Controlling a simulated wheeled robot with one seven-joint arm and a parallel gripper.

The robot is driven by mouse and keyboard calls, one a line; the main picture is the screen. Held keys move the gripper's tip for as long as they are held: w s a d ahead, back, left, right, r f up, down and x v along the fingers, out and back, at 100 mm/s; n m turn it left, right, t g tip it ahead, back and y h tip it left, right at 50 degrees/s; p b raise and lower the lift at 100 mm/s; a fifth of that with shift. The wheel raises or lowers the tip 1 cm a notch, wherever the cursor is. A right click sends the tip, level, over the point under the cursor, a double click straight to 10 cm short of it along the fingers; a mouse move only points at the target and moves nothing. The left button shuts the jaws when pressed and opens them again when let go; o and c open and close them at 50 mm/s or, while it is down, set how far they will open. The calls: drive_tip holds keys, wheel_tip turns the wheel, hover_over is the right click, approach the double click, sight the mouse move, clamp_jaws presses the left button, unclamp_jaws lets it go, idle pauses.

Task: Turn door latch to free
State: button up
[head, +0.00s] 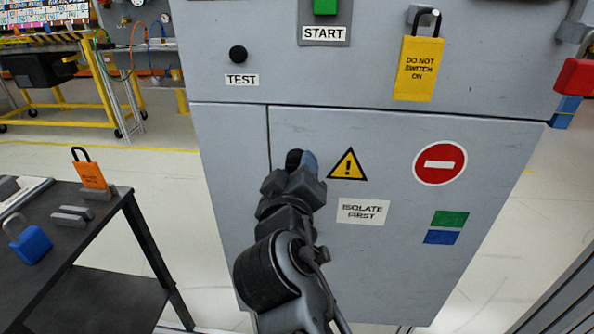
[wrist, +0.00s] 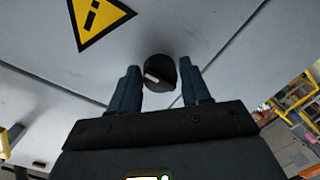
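The door latch is a round black knob (wrist: 160,73) with a short white mark, set on the grey cabinet door (head: 390,270). In the wrist view it sits between the tips of my gripper's two dark blue fingers. In the head view, my gripper (head: 303,168) is at the door's upper left, and a dark rounded part there (head: 293,159) looks like the latch, mostly hidden. My gripper is open around the latch, with a gap visible on each side. The white mark lies slanted in the wrist view.
The door carries a yellow warning triangle (head: 347,165), an ISOLATE FIRST label (head: 362,211) and a red round sign (head: 440,163). Above are a TEST button (head: 238,54) and a yellow tag lock (head: 418,68). A dark table (head: 100,225) with padlocks stands left.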

drive_tip(key=o, duration=0.3)
drive_tip(key=shift+s+a+r, duration=0.1)
drive_tip(key=shift+s+r, duration=0.1)
drive_tip(key=shift+s, duration=1.75)
drive_tip(key=shift+s+a+r, duration=0.1)
drive_tip(key=shift+s+r, duration=0.05)
drive_tip(key=shift+s, duration=1.8)
